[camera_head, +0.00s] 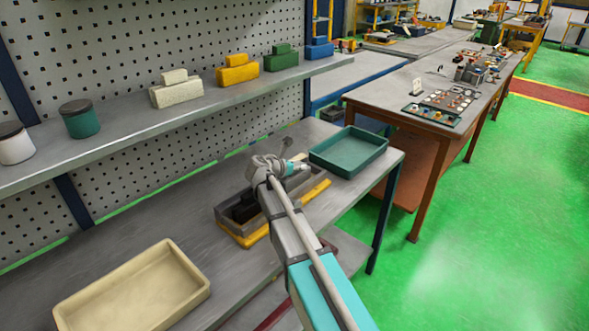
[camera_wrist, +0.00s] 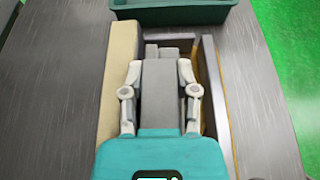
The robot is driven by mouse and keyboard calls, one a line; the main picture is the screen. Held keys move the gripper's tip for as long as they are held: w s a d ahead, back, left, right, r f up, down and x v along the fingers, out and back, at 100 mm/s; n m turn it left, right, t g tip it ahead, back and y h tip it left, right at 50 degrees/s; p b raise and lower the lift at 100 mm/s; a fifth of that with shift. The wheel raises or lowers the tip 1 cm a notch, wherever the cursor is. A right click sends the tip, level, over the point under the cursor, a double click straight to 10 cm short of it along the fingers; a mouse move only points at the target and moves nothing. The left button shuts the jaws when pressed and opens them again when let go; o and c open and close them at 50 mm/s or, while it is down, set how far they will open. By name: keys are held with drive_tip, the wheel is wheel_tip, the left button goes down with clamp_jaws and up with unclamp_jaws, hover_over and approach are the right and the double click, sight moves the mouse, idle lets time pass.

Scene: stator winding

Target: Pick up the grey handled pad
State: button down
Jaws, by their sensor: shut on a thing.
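The grey handled pad (camera_wrist: 160,85) sits between the two fingers of my gripper (camera_wrist: 158,72) in the wrist view, with a narrower stepped part at its far end. My gripper is shut on it. The pad is over or inside an open grey box with a yellow base (camera_head: 236,228), and I cannot tell whether it touches the bottom. In the head view my wrist and arm cover the pad and the fingertips.
A long cream piece (camera_wrist: 119,75) lies along the box's left side. A green tray (camera_head: 350,150) stands just beyond. A cream tray (camera_head: 135,290) is at front left. The shelf holds cream, yellow (camera_head: 238,70), green (camera_head: 281,58) and blue handled pads, plus two jars.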

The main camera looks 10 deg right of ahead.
drive_tip(key=shift+r+p, duration=1.35)
drive_tip(key=shift+r, duration=0.1)
drive_tip(key=s+r+p, duration=1)
drive_tip(key=s, duration=0.4)
drive_tip(key=shift+a, duration=0.2)
